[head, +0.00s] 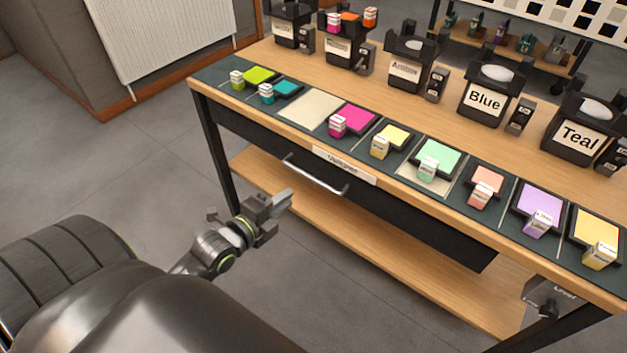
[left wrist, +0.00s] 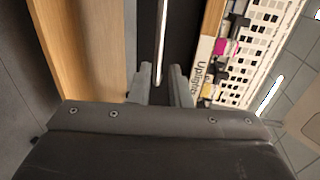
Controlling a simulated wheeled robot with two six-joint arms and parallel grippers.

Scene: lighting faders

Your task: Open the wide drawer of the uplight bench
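The wide drawer (head: 395,208) has a dark front under the bench top, and it looks flush with the bench. Its silver bar handle (head: 314,176) runs along the front below a white "Uplights" label (head: 345,165). My left gripper (head: 284,198) is in front of the handle, a little apart from it in the head view. In the left wrist view the handle (left wrist: 163,40) lies ahead, lined up with the gap between my two parted fingers (left wrist: 161,84), which hold nothing. The label (left wrist: 202,66) is to the right there. My right gripper is not in view.
The bench top (head: 440,105) carries a row of coloured panels and small blocks, with dark labelled holders such as Blue (head: 487,98) and Teal (head: 578,135) behind. A wooden lower shelf (head: 390,255) lies under the drawer. A lever box (head: 550,300) hangs at the right. Grey floor is clear in front.

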